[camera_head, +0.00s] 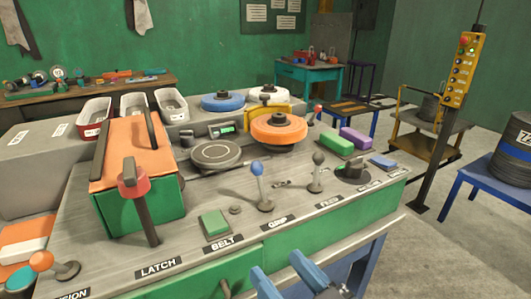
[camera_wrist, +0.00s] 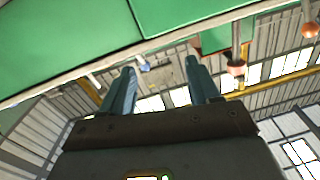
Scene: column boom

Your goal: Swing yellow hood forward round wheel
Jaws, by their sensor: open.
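The yellow hood (camera_head: 284,109) stands upright behind the orange wheel (camera_head: 278,128) on the sloping bench top. The wheel hides its lower part. My gripper (camera_head: 277,264) is open and empty in front of the bench's front edge, well apart from the hood. In the wrist view, the two blue fingers (camera_wrist: 160,68) are spread with nothing between them. The hood does not show clearly in that view.
Upright levers with a blue knob (camera_head: 257,168) and a dark knob (camera_head: 319,158) stand between my gripper and the wheel. A flat grey disc (camera_head: 215,154) lies left of the wheel. Green (camera_head: 336,144) and purple (camera_head: 356,137) blocks lie right. Blue (camera_head: 222,102) and white wheels (camera_head: 268,93) sit behind.

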